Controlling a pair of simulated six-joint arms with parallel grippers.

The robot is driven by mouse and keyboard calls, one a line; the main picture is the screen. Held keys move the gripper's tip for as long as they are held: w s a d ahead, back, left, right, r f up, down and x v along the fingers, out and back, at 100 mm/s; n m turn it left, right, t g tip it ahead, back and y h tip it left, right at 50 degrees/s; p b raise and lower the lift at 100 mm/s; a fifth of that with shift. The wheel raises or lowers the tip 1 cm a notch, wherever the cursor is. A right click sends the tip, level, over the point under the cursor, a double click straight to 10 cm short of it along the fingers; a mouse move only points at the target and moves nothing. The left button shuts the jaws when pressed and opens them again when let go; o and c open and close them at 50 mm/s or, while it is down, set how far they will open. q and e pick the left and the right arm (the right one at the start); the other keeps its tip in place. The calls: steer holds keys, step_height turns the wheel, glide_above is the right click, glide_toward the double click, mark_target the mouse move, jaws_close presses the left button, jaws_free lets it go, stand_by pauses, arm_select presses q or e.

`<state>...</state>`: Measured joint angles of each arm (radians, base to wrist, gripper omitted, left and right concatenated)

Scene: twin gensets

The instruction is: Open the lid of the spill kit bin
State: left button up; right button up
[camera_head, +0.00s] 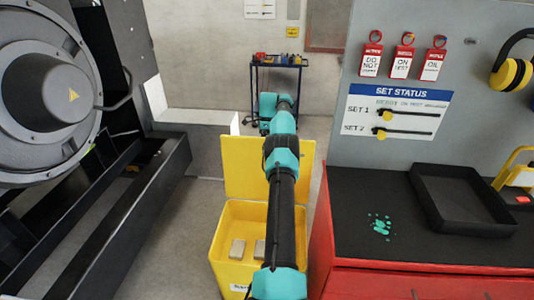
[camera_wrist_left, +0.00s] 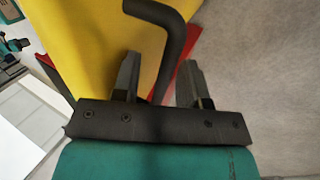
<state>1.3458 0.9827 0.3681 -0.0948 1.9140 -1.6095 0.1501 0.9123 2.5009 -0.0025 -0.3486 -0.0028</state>
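The yellow spill kit bin (camera_head: 228,225) stands on the floor in the middle of the head view. Its lid (camera_head: 240,170) is raised and stands upright at the back of the bin, so the inside shows. One of my arms crosses in front of the bin and lid; its gripper cannot be made out there. In the left wrist view my left gripper (camera_wrist_left: 158,80) has its fingers apart, with a dark bent handle (camera_wrist_left: 172,40) between them. The handle is beside the yellow lid surface (camera_wrist_left: 95,45). A gap shows between the handle and the right finger. My right gripper is not in view.
Pale blocks (camera_head: 237,249) lie inside the bin. A red cabinet (camera_head: 400,283) with a black top and tray (camera_head: 462,195) stands close on the right. A black genset frame (camera_head: 120,215) is on the left. A cart (camera_head: 277,65) stands at the back wall.

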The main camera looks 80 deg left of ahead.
arm_select(q)
steer(key=shift+r, duration=1.25)
steer(key=shift+d, duration=0.25)
